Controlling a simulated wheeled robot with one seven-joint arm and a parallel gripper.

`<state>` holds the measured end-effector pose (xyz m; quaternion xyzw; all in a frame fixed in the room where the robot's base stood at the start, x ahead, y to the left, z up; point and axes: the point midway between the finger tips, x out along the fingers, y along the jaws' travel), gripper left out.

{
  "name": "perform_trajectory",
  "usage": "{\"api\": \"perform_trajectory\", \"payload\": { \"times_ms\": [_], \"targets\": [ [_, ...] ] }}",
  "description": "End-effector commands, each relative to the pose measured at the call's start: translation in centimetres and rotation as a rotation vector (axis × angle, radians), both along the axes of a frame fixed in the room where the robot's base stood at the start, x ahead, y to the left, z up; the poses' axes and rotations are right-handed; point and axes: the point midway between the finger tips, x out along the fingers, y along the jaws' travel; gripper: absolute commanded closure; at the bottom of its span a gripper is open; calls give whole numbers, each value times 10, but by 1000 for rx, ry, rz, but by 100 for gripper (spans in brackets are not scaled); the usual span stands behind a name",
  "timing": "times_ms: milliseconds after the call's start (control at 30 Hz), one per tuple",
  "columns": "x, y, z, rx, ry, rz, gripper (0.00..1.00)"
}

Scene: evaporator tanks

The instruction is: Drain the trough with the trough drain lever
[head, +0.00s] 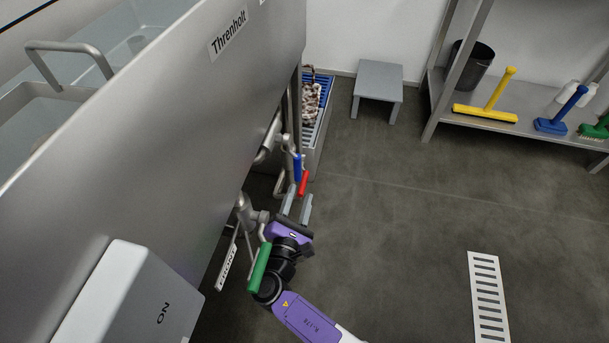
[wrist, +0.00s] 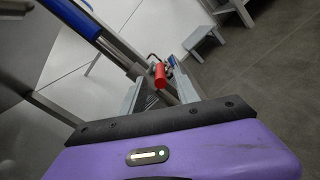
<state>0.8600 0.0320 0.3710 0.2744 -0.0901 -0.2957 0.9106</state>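A lever with a red handle (head: 303,183) hangs below the steel tank (head: 160,130). A blue-handled lever (head: 297,167) is just beside it, and a green-handled lever (head: 260,268) is nearer me. I cannot tell by label which one is the trough drain lever. My gripper (head: 298,203) is open and empty, just short of the red handle. In the wrist view the red handle (wrist: 160,75) shows beyond and between the two grey fingers (wrist: 158,97), apparently not touched. A blue handle (wrist: 72,16) is at upper left there.
A grated trough (head: 324,100) stands behind the levers. A grey step stool (head: 379,80), a shelf with cleaning tools (head: 440,100) and a floor grate (head: 488,295) lie right. The middle floor is clear.

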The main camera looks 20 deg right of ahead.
Motion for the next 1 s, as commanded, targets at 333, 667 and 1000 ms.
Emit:
{"api": "perform_trajectory", "payload": {
  "times_ms": [333,667,1000],
  "targets": [
    [41,-31,-3,3,-2,-4,62],
    [59,-43,-1,2,0,0,62],
    [59,-43,-1,4,0,0,90]
  ]
}}
